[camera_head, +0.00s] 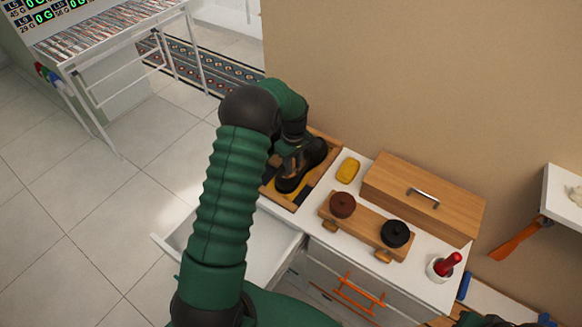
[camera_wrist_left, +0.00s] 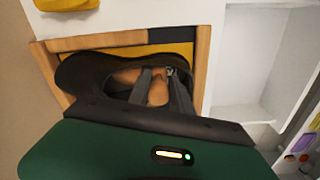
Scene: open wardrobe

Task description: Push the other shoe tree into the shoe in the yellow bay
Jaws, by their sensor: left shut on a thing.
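A dark shoe (camera_head: 312,158) sits in a wooden tray (camera_head: 325,139) on the white cabinet top. In the left wrist view the shoe (camera_wrist_left: 80,75) lies across the yellow bay (camera_wrist_left: 180,50). My left gripper (camera_wrist_left: 163,90) is at the shoe's opening, its grey fingers shut on an orange-brown wooden shoe tree (camera_wrist_left: 157,92). Part of the tree shows inside the opening; how deep it sits I cannot tell. In the head view the left gripper (camera_head: 287,152) reaches down over the shoe and hides part of it. My right gripper is not in view.
A yellow block (camera_head: 347,169) lies beside the tray. A wooden rack (camera_head: 366,231) holds a brown and a black round piece, before a wooden box (camera_head: 425,195) with a handle. A white cup (camera_head: 439,269) holds a red item. An open white drawer (camera_head: 272,237) juts out below.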

